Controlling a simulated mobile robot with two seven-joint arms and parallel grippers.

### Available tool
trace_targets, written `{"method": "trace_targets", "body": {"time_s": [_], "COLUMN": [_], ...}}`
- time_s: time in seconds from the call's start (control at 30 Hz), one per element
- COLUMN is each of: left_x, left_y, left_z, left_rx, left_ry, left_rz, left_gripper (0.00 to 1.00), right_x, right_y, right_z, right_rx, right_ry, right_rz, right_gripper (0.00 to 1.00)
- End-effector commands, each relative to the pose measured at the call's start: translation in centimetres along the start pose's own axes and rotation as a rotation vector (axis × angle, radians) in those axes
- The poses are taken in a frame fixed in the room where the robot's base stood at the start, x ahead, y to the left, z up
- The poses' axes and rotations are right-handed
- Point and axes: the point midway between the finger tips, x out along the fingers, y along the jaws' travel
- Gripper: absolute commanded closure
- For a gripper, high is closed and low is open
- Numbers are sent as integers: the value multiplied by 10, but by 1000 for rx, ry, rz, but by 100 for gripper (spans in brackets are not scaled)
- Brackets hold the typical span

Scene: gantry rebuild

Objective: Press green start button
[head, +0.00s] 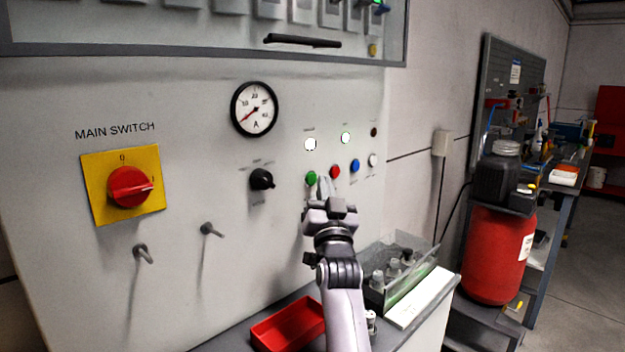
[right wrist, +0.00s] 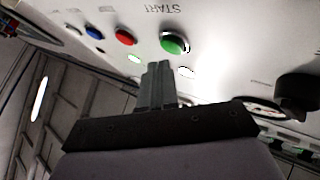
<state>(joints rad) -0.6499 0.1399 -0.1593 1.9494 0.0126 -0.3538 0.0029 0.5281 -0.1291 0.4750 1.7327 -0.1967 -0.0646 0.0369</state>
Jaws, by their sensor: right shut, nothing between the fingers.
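The green start button (head: 311,177) is on the grey panel, at the left end of a row of coloured buttons. It also shows in the right wrist view (right wrist: 174,43), beside the upside-down word START. My right gripper (head: 325,184) is shut and empty, its fingertips in front of the panel just right of the green button in the head view. In the right wrist view the closed fingers (right wrist: 158,70) point toward the panel, and a gap shows in the picture between their tips and the button. My left gripper is not in view.
Red (head: 335,172), blue (head: 354,166) and white (head: 372,160) buttons sit to the right. Two lit lamps (head: 310,144) are above. A black rotary knob (head: 262,180) projects at left. Below are a red tray (head: 288,328) and a clear bin (head: 408,262).

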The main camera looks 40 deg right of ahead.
Motion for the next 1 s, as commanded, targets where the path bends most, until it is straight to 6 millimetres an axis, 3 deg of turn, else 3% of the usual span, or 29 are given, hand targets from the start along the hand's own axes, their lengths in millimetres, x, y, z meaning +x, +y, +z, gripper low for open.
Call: {"method": "trace_targets", "body": {"time_s": [0.53, 1.0], "left_x": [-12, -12], "left_y": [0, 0], "left_z": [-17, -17], "left_rx": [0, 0], "left_ry": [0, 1], "left_rz": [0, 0], "left_gripper": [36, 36], "right_x": [-32, -35], "right_y": [23, 25], "right_z": [-24, -26], "right_rx": [-1, 0], "right_ry": [0, 1], "right_rz": [0, 0], "right_gripper": [100, 100]}}
